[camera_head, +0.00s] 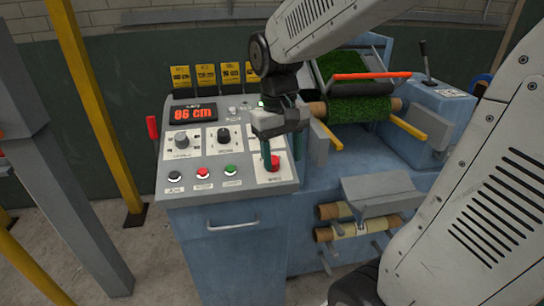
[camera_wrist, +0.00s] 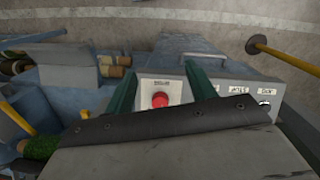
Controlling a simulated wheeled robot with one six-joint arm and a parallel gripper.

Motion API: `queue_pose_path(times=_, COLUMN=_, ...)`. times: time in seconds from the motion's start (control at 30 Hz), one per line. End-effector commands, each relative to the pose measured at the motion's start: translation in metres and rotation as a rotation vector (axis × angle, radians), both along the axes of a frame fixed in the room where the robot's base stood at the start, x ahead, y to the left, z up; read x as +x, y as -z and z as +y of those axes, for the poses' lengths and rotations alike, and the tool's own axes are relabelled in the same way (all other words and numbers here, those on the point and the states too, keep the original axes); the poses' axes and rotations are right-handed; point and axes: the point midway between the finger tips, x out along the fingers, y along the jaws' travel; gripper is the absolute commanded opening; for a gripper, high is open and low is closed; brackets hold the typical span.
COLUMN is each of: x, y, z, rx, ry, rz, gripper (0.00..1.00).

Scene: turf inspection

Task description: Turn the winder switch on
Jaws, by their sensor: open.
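A grey sloped control panel (camera_head: 240,182) on a blue cabinet carries knobs, buttons and a red display reading 86 cm. I cannot read which control is the winder switch, and my gripper hides part of the panel's right side. My gripper (camera_head: 281,150) is over that right side, pointing down, with its green fingers open and empty. A red mushroom button (camera_head: 272,163) is near the fingertips. In the wrist view the red button (camera_wrist: 160,99) shows between the two green fingers of my gripper (camera_wrist: 160,64); contact cannot be told.
A grey knob (camera_head: 182,141) and a black knob (camera_head: 224,135) sit left of my gripper. Black, red and green buttons line the panel's front. A red-handled lever (camera_head: 152,128) stands at its left edge. Green turf rolls (camera_head: 345,108) lie on the machine to the right. Yellow posts stand left.

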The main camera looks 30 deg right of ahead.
Motion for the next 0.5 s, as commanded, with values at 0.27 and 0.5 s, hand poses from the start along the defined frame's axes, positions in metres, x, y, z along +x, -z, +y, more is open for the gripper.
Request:
queue_pose_path(times=0.27, x=0.085, y=0.016, z=-0.033, rx=-0.031, ry=0.044, rz=-0.021, gripper=0.55)
queue_pose_path(times=0.5, x=0.105, y=0.019, z=-0.039, rx=-0.05, ry=0.052, rz=-0.079, gripper=0.55)
